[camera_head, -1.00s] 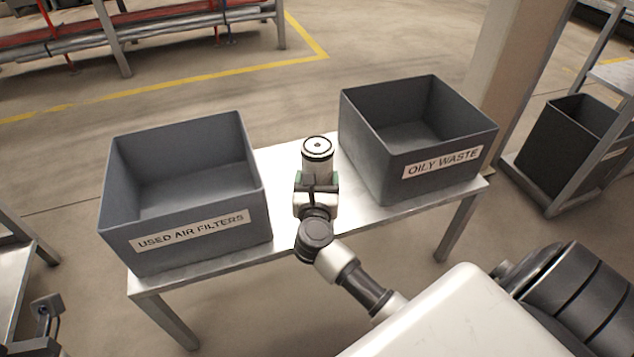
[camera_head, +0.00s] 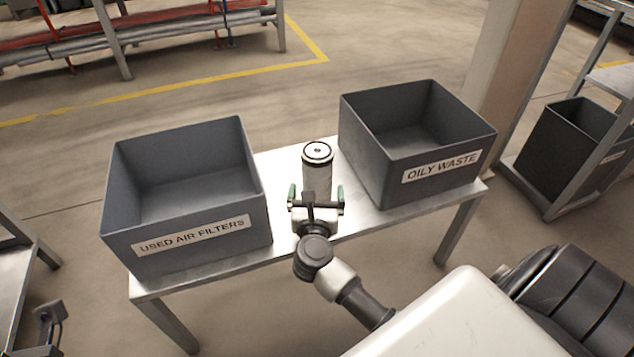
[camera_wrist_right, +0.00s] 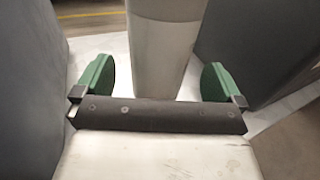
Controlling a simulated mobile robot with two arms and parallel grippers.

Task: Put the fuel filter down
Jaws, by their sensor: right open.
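The fuel filter (camera_head: 317,172) is a grey-white cylinder with a dark-rimmed top. It stands upright on the metal table (camera_head: 290,163) between two bins. In the right wrist view the filter (camera_wrist_right: 163,50) rises just beyond my fingers, its top out of frame. My right gripper (camera_head: 316,196) is open, with green finger pads apart on either side in front of the filter. The open fingers also show in the right wrist view (camera_wrist_right: 158,82), with clear gaps to the filter on both sides. My left gripper is not in clear view.
A grey bin labelled USED AIR FILTERS (camera_head: 190,238) stands on the table to the left. A grey bin labelled OILY WASTE (camera_head: 440,167) stands to the right. Both look empty. Another dark bin (camera_head: 570,150) sits on a rack at far right.

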